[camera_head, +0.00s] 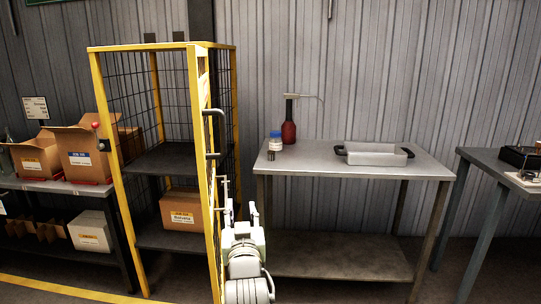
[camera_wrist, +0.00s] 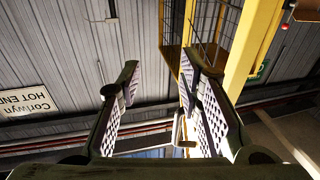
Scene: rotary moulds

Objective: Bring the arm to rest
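My gripper (camera_head: 240,212) is at the lower middle of the head view, in front of the yellow cage (camera_head: 98,75) and left of the metal table. Its two fingers point up. In the wrist view my gripper (camera_wrist: 160,70) shows both fingers spread, with ridged pads facing each other. The gap between them is empty and nothing is held. The wrist view is turned over: a wall sign (camera_wrist: 27,103) shows upside down.
The cage's handled side (camera_head: 211,150) stands very close to my arm. Cardboard boxes (camera_head: 88,150) stand at left.

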